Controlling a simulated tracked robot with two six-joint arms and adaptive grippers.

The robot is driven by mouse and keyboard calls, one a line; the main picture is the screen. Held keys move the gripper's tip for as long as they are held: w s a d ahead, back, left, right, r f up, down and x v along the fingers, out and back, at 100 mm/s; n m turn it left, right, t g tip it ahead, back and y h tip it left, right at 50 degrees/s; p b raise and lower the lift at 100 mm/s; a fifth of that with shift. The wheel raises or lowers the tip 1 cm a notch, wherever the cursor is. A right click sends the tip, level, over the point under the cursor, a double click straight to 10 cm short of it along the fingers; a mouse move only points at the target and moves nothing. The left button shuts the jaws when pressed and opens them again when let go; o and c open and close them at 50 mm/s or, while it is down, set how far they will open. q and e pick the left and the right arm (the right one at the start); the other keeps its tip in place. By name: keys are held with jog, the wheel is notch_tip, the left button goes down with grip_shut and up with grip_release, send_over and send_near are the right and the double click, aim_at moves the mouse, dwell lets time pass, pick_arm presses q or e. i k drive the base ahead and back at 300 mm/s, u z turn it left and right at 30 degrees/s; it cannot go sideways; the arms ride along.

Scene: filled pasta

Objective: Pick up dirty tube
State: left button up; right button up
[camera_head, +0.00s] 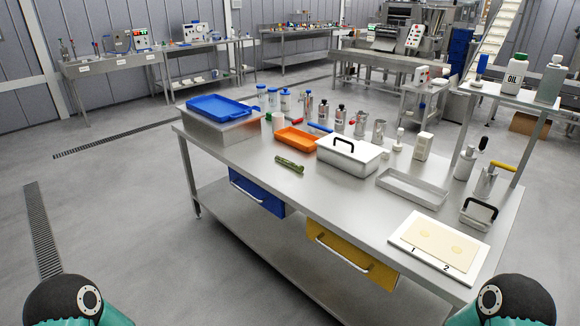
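A green tube-like object with darker patches (289,164), which looks like the dirty tube, lies on the steel table (240,158) near its front left edge. It lies flat, in front of the orange tray, and nothing touches it. Only rounded dark and teal parts of my two arms show at the bottom left and bottom right corners. Both grippers are out of view. Nothing hides the tube.
An orange tray (296,146), a white lidded box with black handle (350,158) and a blue tray (216,110) on a metal box stand around the tube. Several bottles stand behind. A numbered white board (404,229) lies at the right. The table's front left strip is clear.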

aim_at(298, 168)
jog(key=u, duration=0.25)
jog(key=i, duration=1.8)
jog(key=u, duration=0.25)
